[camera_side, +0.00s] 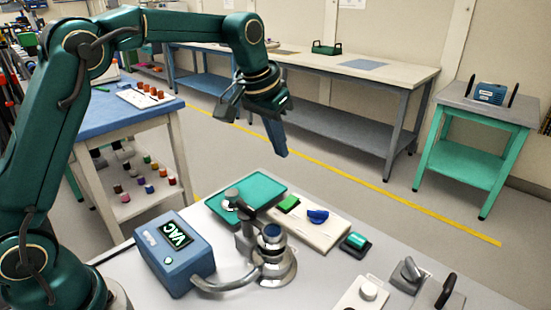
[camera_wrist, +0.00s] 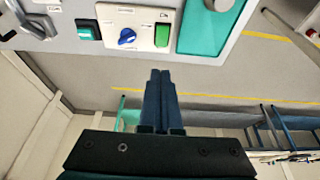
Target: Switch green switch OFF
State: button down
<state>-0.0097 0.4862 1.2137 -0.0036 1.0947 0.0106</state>
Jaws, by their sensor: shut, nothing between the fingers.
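A white panel (camera_side: 312,232) on the grey bench carries a bright green rocker-like switch (camera_side: 289,203) and a blue knob (camera_side: 317,215). In the wrist view the green switch (camera_wrist: 162,35) sits at the panel's right end, right of the blue knob (camera_wrist: 127,36). A separate teal-green switch in a black housing (camera_side: 355,242) stands beside the panel; it also shows in the wrist view (camera_wrist: 84,33). I cannot tell either switch's on or off position. My gripper (camera_side: 282,153) is shut and empty, above and behind the panel, touching nothing; its fingertips show in the wrist view (camera_wrist: 160,73).
A teal tray (camera_side: 265,188) and a metal column fixture (camera_side: 275,262) stand close to the panel. A blue VAC box (camera_side: 170,250) is at left. Grey and white knobs (camera_side: 370,290) are at the front right. Open floor lies behind the bench.

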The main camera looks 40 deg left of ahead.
aim_at(293, 198)
jog(key=x, duration=0.8)
jog(key=s+x, duration=0.1)
jog(key=x, duration=0.4)
jog(key=shift+w+f, duration=0.1)
jog(key=shift+f, duration=0.2)
jog(key=shift+w+f, duration=0.15)
jog(key=shift+f, duration=0.1)
jog(key=shift+s+r, duration=0.1)
jog(key=shift+s, duration=0.8)
jog(key=v, duration=1.4)
jog(key=shift+w, duration=0.4)
jog(key=shift+r, duration=0.15)
